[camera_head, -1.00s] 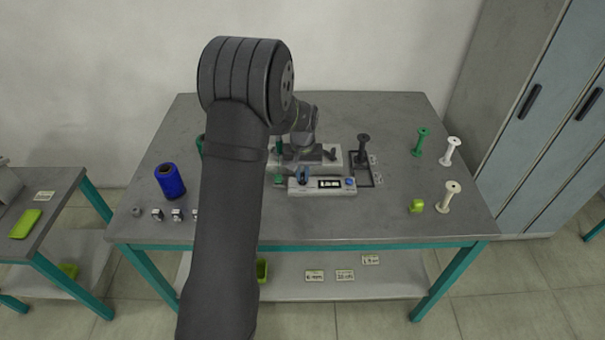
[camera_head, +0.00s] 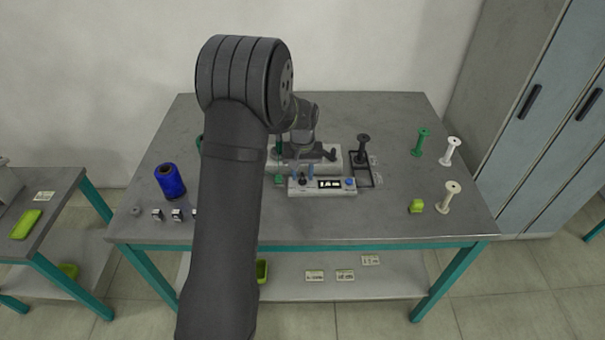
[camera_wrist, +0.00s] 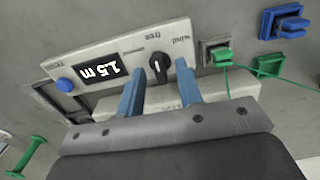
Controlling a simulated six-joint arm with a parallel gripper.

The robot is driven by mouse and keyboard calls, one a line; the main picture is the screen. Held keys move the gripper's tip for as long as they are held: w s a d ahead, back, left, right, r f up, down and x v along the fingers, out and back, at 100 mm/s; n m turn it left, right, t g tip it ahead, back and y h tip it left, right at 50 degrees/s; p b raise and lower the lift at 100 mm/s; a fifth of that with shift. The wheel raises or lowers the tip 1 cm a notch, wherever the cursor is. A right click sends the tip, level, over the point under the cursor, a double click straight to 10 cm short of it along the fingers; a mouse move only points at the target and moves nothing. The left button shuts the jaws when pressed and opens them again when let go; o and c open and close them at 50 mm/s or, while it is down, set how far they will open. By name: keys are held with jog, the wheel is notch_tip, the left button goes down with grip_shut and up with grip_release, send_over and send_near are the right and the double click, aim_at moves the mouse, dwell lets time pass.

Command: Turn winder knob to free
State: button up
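The winder's white control panel (camera_wrist: 110,52) fills the upper part of the wrist view, with "wind" and "free" printed above its black knob (camera_wrist: 158,69). A white line marks the knob; it looks roughly upright in the picture, toward the "free" side. My gripper (camera_wrist: 160,67) has two blue fingers spread apart, one on each side of the knob, with visible gaps. In the head view the knob (camera_head: 302,180) shows small and dark below the fingers. The display (camera_wrist: 112,71) reads 1.5 m.
A blue button (camera_wrist: 65,85) sits beside the display. A green thread runs from a green clip (camera_wrist: 222,55) right of the panel. A blue thread cone (camera_head: 170,181) stands left on the table (camera_head: 380,225); several bobbins, including a white one (camera_head: 450,151), stand right.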

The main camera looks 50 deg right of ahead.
aim_at(303, 176)
notch_tip(303, 176, up, 17)
jog(key=shift+f, duration=0.15)
dwell(0.4)
notch_tip(303, 176, down, 18)
jog(key=shift+r, duration=0.25)
dwell(0.5)
